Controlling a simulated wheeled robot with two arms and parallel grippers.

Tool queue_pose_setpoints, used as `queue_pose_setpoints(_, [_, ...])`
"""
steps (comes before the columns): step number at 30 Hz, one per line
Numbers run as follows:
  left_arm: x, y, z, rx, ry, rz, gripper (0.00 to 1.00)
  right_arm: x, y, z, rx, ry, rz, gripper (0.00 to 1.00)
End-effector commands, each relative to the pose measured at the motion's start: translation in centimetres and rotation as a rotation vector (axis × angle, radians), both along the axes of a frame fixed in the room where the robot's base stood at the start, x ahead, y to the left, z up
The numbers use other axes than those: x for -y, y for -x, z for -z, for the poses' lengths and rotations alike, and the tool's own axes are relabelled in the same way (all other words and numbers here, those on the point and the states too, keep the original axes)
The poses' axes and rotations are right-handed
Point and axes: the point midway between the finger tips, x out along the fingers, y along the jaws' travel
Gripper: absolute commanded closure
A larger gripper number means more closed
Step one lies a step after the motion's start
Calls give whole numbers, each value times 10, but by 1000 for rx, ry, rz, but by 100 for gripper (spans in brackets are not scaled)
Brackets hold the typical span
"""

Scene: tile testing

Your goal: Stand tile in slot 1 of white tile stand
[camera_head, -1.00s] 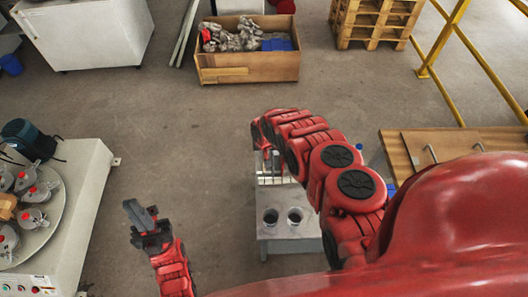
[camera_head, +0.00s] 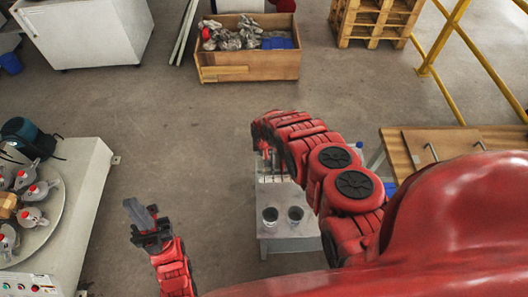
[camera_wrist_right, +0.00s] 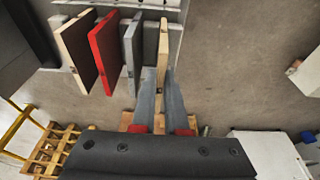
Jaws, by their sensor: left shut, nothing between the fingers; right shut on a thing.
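My right gripper (camera_wrist_right: 161,72) is shut on a thin tan tile (camera_wrist_right: 163,45), which stands on edge between the two grey fingers. Its far end reaches close to the white tile stand (camera_wrist_right: 172,22) at the top of the right wrist view. I cannot tell whether it sits in a slot. Left of it stand a grey tile (camera_wrist_right: 133,45), a red tile (camera_wrist_right: 102,48) and a dark tile with a tan edge (camera_wrist_right: 75,48). In the head view the right gripper (camera_head: 270,160) is over the small table, partly hidden by my arm. My left gripper (camera_head: 138,213) is shut and empty, over bare floor.
A turntable (camera_head: 47,215) with several grey and red parts is at the left. A wooden box (camera_head: 250,73) and pallets (camera_head: 375,22) are further back. Floor between is clear.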

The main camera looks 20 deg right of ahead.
Motion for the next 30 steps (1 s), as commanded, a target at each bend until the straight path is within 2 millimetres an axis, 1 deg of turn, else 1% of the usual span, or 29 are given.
queue_pose_setpoints(18, [0,0,16,0,0,0,100,0,0,21,1,0,1,100])
queue_pose_setpoints(30, [0,0,16,0,0,0,100,0,0,21,1,0,1,100])
